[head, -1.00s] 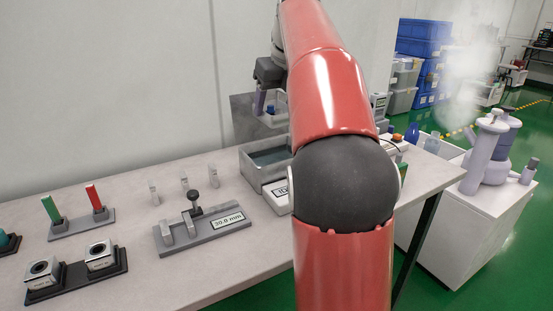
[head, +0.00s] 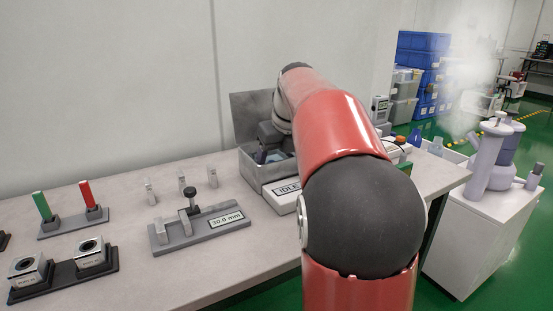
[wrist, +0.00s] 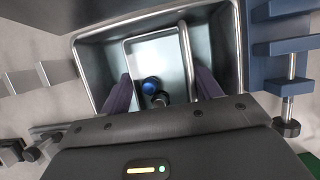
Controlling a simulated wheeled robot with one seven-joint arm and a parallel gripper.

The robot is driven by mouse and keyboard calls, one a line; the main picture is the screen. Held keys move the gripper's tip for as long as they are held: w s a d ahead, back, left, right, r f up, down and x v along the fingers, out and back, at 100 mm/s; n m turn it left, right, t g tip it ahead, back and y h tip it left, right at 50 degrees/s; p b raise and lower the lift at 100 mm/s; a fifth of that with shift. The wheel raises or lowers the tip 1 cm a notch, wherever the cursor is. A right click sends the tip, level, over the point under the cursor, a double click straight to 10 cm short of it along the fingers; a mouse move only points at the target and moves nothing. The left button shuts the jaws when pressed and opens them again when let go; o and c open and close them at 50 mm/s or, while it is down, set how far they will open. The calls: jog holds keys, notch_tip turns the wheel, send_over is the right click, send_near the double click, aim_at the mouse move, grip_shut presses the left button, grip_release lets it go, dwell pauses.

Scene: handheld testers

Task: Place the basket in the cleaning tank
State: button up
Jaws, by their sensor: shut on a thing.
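The cleaning tank (head: 262,173) is an open grey metal box with a raised lid and an "IDLE" sign, at the table's back. Its metal wall also frames the wrist view (wrist: 88,68). The basket (wrist: 139,47) is a pale metal tray with a bar handle (wrist: 186,55), inside the tank's opening. A blue round piece (wrist: 150,84) and a dark piece lie in it. My gripper (wrist: 162,92) is shut on the basket, its purple fingers wide apart; it also shows down in the tank opening (head: 262,156). Whether the basket touches the tank floor is hidden.
A grey fixture marked "30.0 mm" (head: 203,229) stands in front of the tank on the left. Green and red pins in a stand (head: 73,223) and two block gauges (head: 64,274) are further left. A white cabinet (head: 480,245) stands at right.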

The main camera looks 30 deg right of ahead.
jog(key=shift+f, duration=0.1)
jog(key=o, duration=1)
jog(key=p+v, duration=0.2)
jog(key=v, duration=1)
